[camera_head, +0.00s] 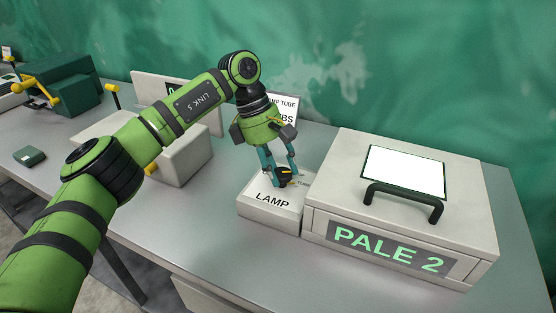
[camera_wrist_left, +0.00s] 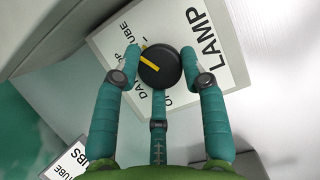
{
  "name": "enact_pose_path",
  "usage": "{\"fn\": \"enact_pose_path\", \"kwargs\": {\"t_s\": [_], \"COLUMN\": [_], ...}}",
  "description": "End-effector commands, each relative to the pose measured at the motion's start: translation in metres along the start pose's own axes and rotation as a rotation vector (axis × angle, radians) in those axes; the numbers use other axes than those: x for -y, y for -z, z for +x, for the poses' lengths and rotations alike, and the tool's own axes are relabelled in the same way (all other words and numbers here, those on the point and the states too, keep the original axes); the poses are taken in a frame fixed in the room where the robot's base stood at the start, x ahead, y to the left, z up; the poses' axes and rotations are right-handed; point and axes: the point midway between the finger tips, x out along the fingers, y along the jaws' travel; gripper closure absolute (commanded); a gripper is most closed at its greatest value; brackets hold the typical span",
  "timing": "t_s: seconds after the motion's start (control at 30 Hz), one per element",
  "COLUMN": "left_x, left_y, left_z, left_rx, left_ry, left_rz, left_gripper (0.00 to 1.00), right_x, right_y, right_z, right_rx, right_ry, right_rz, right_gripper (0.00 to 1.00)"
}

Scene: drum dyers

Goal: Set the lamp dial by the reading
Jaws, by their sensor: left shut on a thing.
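The lamp dial is a round black knob with a yellow pointer mark, on the white box labelled LAMP (camera_head: 262,210). My left gripper (camera_head: 283,178) comes down from above and is shut on the dial (camera_wrist_left: 160,67). In the left wrist view the fingers sit around the knob, and the yellow mark slants toward the upper left. Words are printed around the dial, partly hidden by the fingers, so I cannot tell which one the mark meets. The reading display (camera_head: 390,249) shows PALE 2 in green letters. My right gripper is not in view.
The display is on the front of a large pale box with a white panel (camera_head: 404,172) and a black handle (camera_head: 404,198). A sign with partly hidden text stands behind the lamp box. A grey box (camera_head: 181,153) and green equipment (camera_head: 62,83) stand left on the grey table.

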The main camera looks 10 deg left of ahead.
Motion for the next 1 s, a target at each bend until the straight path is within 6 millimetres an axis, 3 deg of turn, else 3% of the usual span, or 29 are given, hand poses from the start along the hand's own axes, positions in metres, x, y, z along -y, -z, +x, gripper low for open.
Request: {"fn": "enact_pose_path", "kwargs": {"t_s": [0.4, 0.97, 1.0], "left_x": [-0.003, -0.0022, -0.0022], "left_y": [-0.0054, -0.0054, -0.0054], "left_z": [-0.0035, -0.0015, -0.0015], "left_rx": [0.007, 0.007, 0.007], "left_ry": [0.063, 0.078, 0.078], "left_rz": [0.187, 0.214, 0.214], "left_gripper": [0.91, 0.91, 0.46], "right_x": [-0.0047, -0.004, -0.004], "right_y": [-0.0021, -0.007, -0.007], "right_z": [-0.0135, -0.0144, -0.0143], "right_rx": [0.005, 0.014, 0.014], "right_ry": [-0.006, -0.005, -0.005], "right_rz": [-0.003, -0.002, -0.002], "right_gripper": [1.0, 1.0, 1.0]}}
